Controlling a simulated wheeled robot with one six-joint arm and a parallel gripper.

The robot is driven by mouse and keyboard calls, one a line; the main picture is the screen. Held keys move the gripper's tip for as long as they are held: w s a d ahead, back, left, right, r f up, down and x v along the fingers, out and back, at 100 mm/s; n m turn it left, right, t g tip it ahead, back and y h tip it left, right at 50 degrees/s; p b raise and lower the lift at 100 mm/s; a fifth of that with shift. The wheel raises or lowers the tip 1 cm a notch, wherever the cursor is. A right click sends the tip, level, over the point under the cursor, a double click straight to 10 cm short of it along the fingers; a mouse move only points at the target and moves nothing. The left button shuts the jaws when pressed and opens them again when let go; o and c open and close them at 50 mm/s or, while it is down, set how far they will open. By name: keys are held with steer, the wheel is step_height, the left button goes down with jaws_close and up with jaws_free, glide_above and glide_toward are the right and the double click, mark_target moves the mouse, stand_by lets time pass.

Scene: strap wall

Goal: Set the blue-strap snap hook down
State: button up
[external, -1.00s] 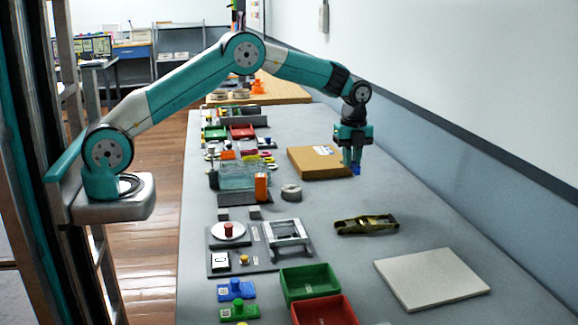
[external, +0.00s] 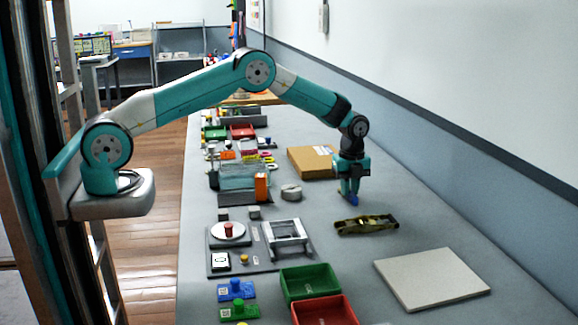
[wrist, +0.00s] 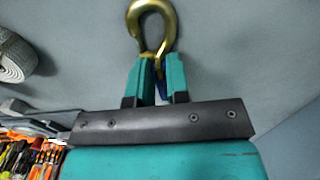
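The blue-strap snap hook (wrist: 152,18) shows in the wrist view as a brass-coloured hook reaching out past my fingertips. Its blue strap part (wrist: 162,89) sits between the two teal fingers. My gripper (wrist: 160,75) is shut on it. In the external view my gripper (external: 350,192) points down low over the grey table, right of the white ring. A blue bit of the hook (external: 350,199) shows at the fingertips, at or very near the table surface; I cannot tell whether it touches. The brass part is too small to make out there.
An olive-brass clamp-like tool (external: 367,225) lies just in front of my gripper. A cardboard box (external: 313,162) lies behind it. A white ring (external: 291,192) is to the left, and a pale square board (external: 430,279) is at the front right. Bare table lies around my gripper.

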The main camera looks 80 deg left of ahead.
steer(key=o, duration=0.4)
steer(key=shift+r, duration=0.45)
step_height(320, 180, up, 11)
steer(key=b, duration=0.2)
steer(key=s+a+r+n, duration=0.2)
steer(key=s+r+n, duration=0.4)
steer(key=s, duration=0.1)
steer(key=s+a+r+n+y, duration=0.1)
steer(key=s+n, duration=0.5)
steer(key=s, duration=0.5)
steer(key=s+r+n+y, duration=0.1)
steer(key=s+n, duration=0.5)
steer(key=s, duration=0.6)
steer(key=s+a+r+n+y, duration=0.1)
steer(key=s+n+y, duration=0.1)
steer(key=s+n, duration=0.5)
steer(key=shift+s+a, duration=0.15)
steer(key=shift+s, duration=1.15)
steer(key=shift+s+a, duration=0.15)
steer(key=shift+s, duration=1.1)
